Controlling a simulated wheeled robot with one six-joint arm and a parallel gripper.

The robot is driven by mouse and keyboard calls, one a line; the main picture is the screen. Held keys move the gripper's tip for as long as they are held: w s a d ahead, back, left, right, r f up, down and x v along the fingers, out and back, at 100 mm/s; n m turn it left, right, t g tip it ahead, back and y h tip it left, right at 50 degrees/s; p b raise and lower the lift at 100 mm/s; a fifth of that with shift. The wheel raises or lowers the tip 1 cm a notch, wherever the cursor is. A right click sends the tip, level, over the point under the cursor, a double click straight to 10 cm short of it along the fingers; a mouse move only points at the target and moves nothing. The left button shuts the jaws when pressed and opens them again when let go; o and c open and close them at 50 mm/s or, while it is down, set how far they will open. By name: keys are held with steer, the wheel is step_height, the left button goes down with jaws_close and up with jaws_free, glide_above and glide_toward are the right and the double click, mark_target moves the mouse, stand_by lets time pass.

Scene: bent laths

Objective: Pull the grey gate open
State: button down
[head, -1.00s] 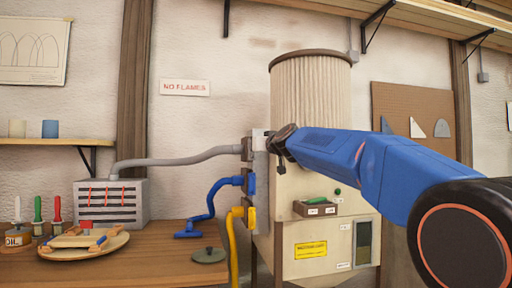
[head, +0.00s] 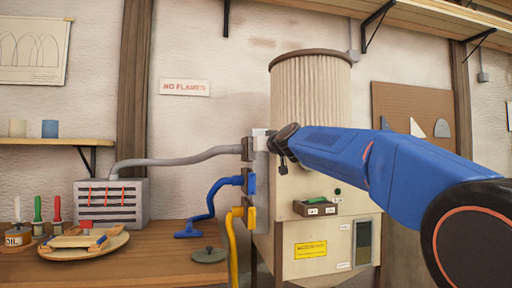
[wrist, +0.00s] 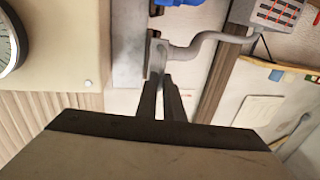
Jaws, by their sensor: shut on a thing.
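The grey gate (head: 260,139) is a pale grey plate beside the grey block at the end of the grey hose, high on the collector's left side. My gripper (head: 273,138) is at its right edge, partly hidden behind my dark wrist. In the wrist view, the two dark fingers of my gripper (wrist: 161,79) are closed on the end of the grey gate (wrist: 156,57). The grey hose (wrist: 192,48) leads away from it to the right. The exact contact between fingers and plate is small and hard to make out.
A blue gate (head: 250,183) and a yellow gate (head: 249,215) with their hoses sit below the grey one. The cream collector cabinet (head: 290,235) stands close under my arm. A workbench (head: 165,262) with a slotted grey box (head: 128,214) is at left.

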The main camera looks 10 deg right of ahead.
steer(key=s, duration=0.5)
steer(key=shift+s, duration=0.1)
steer(key=c, duration=1.9)
jaws_free()
steer(key=shift+s, duration=0.1)
steer(key=s+d, duration=0.1)
steer(key=s, duration=0.7)
steer(key=s+d, duration=0.2)
steer(key=s, duration=0.7)
steer(key=shift+d, duration=0.25)
steer(key=shift+w, duration=0.1)
